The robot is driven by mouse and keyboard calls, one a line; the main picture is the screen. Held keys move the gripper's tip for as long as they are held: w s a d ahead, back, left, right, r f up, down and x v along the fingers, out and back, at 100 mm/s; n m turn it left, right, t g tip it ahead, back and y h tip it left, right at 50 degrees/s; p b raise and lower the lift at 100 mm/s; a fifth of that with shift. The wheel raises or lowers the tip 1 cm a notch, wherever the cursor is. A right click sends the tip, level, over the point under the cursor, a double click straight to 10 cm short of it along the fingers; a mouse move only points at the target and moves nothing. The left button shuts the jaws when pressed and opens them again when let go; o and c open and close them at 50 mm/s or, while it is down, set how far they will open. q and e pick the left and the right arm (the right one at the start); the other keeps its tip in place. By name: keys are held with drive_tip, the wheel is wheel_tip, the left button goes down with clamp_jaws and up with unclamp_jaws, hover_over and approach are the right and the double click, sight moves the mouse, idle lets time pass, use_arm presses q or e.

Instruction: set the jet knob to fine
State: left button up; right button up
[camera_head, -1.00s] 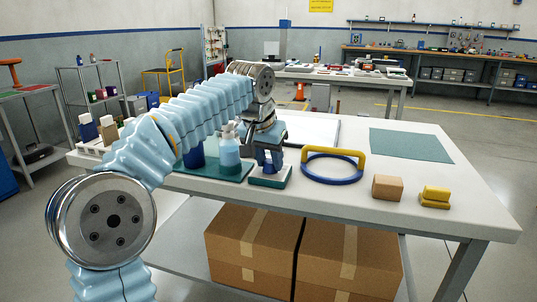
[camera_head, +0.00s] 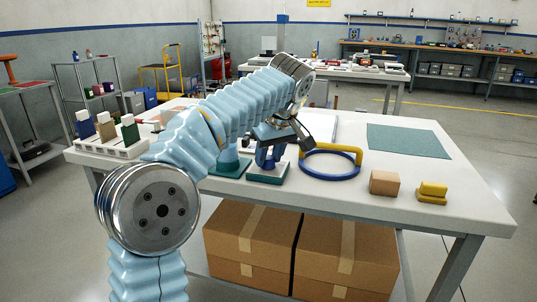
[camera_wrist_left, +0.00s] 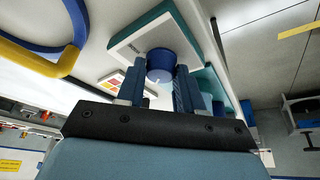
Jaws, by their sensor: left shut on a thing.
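The jet knob is a blue round knob (camera_wrist_left: 160,66) on a small white and teal base (camera_head: 268,173) near the table's front edge. My left gripper (camera_head: 268,158) reaches down to it from above, and its hand hides most of the knob in the head view. In the left wrist view the two fingers (camera_wrist_left: 160,88) stand on either side of the knob, shut on it. The knob's pointer and setting cannot be read. My right gripper is not in view.
A blue ring with a yellow handle (camera_head: 330,176) lies just right of the base. A bottle (camera_head: 228,160) on a teal tray stands close on the left, partly behind my arm. A wooden block (camera_head: 384,182) and a yellow piece (camera_head: 432,192) lie farther right.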

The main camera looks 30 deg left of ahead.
use_arm(q)
drive_tip(key=shift+w+n+g+y, duration=0.15)
drive_tip(key=shift+n+g, duration=0.25)
drive_tip(key=shift+n, duration=0.75)
drive_tip(key=shift+n+g+y, duration=0.15)
drive_tip(key=shift+n+g, duration=0.25)
drive_tip(key=shift+n, duration=0.75)
drive_tip(key=o, duration=1)
